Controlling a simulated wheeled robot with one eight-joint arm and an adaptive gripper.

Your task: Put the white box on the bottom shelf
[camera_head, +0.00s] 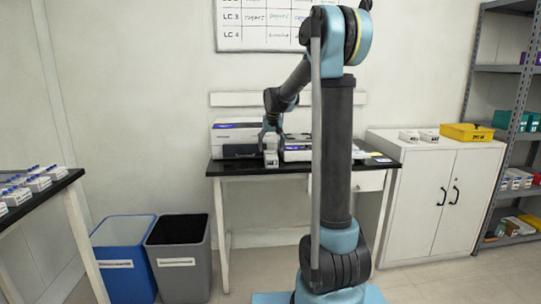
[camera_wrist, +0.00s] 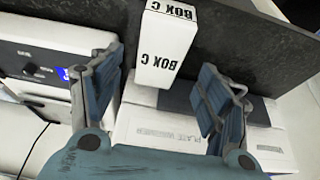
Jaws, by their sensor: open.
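A white box (camera_wrist: 165,48) marked "BOX C" stands between and just beyond my open fingers in the wrist view. In the head view the small white box (camera_head: 271,159) is at the front edge of the dark-topped table. My gripper (camera_head: 270,135) is above it, with its fingers partly hard to make out. In the wrist view my gripper (camera_wrist: 163,72) has its two blue fingers apart, one on each side of the box, with gaps visible. The grey shelf rack is at the far right; its bottom shelf (camera_head: 492,243) holds several small items.
White instruments (camera_head: 236,137) stand on the table (camera_head: 225,168), close around the box. A white cabinet (camera_head: 420,200) with a yellow tray (camera_head: 468,132) stands between table and rack. Floor shows before the cabinet.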

